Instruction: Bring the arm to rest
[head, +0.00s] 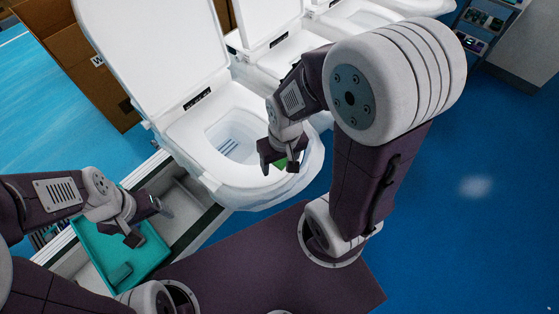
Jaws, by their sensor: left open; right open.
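My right arm (375,165) rises from my base and bends over toward the nearest white toilet (210,140). My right gripper (280,165) is open, pointing down over the front rim of the toilet's bowl. A small green patch (280,162) shows between its fingers; I cannot tell what it is or whether it touches them. My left arm (60,195) comes in from the left. My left gripper (150,222) is open and empty, above the teal tray (100,250).
The toilet's lid (150,50) stands raised. More white toilets (275,50) line up behind it. A cardboard box (75,60) stands at the upper left. A shelf (485,25) is at the upper right. The blue floor (460,220) on the right is clear.

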